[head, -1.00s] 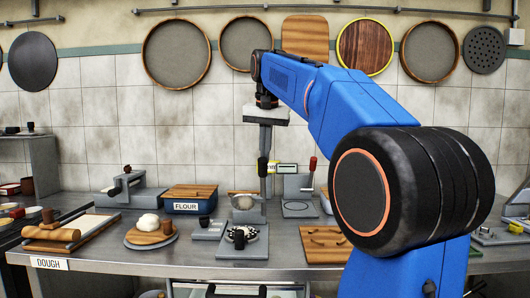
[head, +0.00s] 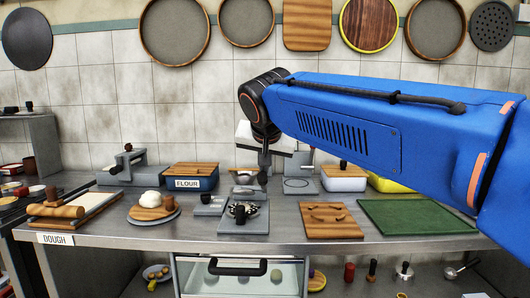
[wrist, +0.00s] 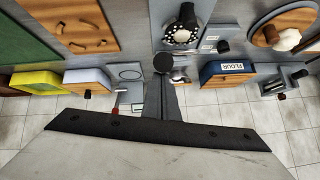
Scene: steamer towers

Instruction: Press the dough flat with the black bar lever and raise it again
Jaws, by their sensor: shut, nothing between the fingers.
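A white dough ball (head: 153,198) sits on a round wooden board (head: 140,213) at the left of the counter. My gripper (head: 263,178) points down over the middle of the counter, near a small metal bowl on a grey stand (head: 245,188). It is shut and holds nothing. In the wrist view the dough (wrist: 288,40) is at the upper right, well apart from my gripper (wrist: 163,64). A grey device (head: 126,165) with a dark knob stands at the back left. A hinged grey press plate (head: 299,186) lies right of my gripper. I cannot tell which part is the black bar lever.
A blue flour box (head: 193,178) stands behind the board. A dark-knobbed device with a speckled disc (head: 240,213) stands in front of my gripper. A wooden board with handles (head: 330,220) and a green mat (head: 415,216) lie at right. A cabinet has a black handle (head: 250,268).

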